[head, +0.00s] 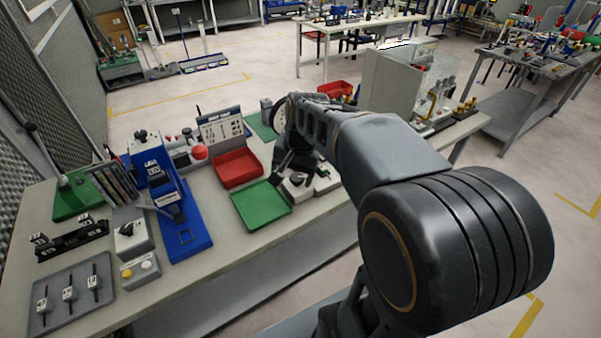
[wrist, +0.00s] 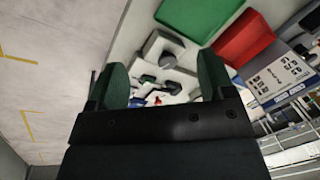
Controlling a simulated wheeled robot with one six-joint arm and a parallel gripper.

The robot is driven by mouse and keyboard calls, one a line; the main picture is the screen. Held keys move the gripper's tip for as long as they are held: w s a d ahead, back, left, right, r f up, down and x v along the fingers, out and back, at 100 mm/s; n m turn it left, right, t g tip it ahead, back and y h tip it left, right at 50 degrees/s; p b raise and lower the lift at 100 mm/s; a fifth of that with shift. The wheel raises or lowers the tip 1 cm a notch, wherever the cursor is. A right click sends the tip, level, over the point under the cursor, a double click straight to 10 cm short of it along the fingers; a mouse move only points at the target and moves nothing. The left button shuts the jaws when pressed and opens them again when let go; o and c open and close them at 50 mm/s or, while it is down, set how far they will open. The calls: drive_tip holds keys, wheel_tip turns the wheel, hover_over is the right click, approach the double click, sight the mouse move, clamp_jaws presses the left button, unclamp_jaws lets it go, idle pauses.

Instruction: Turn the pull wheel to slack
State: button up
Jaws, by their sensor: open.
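My gripper (head: 292,170) is open and empty above the bench, right of the green tray. In the wrist view its two dark green fingers (wrist: 162,85) stand wide apart. Between and beyond them are small grey and white blocks (wrist: 163,48) with dark knobs or slots. In the head view, a grey-white block (head: 297,190) sits below the gripper, partly covered by it. A dark round rim (head: 277,112) shows beside my arm; I cannot tell whether it is the pull wheel. I cannot make out the wheel for certain in either view.
The green tray (head: 262,208) and red tray (head: 238,169) lie left of the gripper; the green tray also shows in the wrist view (wrist: 196,16). A printed board (head: 222,128) stands behind. A blue fixture (head: 178,225) is further left. A clear-sided case (head: 395,80) stands right.

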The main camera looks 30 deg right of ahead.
drive_tip(key=w+d+m+g+y, duration=0.1)
drive_tip(key=w+d+m, duration=0.4)
drive_tip(key=w, duration=0.1)
drive_tip(key=m+y+p, duration=0.2)
drive_tip(key=m, duration=0.4)
approach(297, 177)
drive_tip(key=x, duration=1)
drive_tip(key=shift+f+p, duration=0.15)
drive_tip(key=shift+p, duration=0.25)
drive_tip(key=c, duration=0.9)
